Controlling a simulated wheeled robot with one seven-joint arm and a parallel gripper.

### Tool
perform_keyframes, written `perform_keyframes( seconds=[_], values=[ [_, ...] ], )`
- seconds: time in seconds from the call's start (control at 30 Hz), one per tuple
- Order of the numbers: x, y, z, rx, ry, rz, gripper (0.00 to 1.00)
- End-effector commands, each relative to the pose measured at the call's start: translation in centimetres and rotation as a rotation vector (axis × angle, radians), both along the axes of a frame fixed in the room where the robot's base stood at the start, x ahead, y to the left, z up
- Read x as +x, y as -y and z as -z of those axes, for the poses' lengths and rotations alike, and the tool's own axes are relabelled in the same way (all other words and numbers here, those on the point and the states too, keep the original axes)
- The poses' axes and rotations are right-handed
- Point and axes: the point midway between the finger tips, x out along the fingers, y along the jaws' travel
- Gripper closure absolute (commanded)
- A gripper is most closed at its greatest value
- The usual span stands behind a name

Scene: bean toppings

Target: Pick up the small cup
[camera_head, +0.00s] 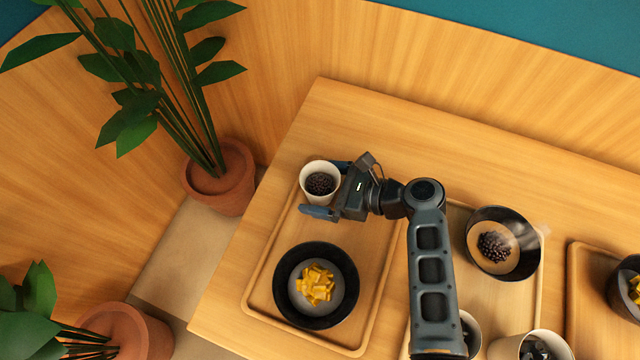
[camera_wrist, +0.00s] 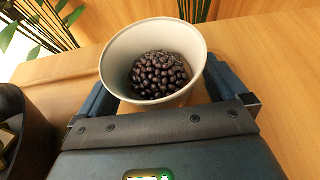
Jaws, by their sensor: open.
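The small cup (camera_head: 308,184) is white and holds dark beans. It stands upright near the far left corner of the left wooden tray in the head view. In the wrist view the cup (camera_wrist: 118,62) sits between the fingers, its open rim facing the camera. My gripper (camera_head: 322,190) is open, with one finger on each side of the cup. In the wrist view my gripper (camera_wrist: 160,95) has a finger to the left and right of the cup. I cannot tell whether either finger touches it.
A dark bowl (camera_head: 349,274) with yellow cubes stands on the left tray (camera_head: 262,290). Another bowl (camera_head: 531,262) with beans stands on a middle tray. More cups stand at the front. Potted plants (camera_head: 219,182) stand left of the table. Wooden walls rise behind.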

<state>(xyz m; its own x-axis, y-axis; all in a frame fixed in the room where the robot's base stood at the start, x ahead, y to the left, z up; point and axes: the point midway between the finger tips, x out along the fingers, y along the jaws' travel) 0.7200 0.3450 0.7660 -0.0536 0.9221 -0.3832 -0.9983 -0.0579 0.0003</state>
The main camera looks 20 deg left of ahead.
Motion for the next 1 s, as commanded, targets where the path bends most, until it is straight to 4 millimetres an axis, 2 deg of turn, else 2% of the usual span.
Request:
perform_keyframes(
  seconds=[0.27, 0.87, 1.0],
  values=[
    [0.01, -0.33, 0.1, 0.0, 0.0, 0.001, 0.0],
    [0.0, -0.29, 0.1, 0.0, 0.0, 0.001, 0.57],
    [0.02, -0.3, 0.07, 0.001, 0.0, 0.001, 0.6]
  ],
)
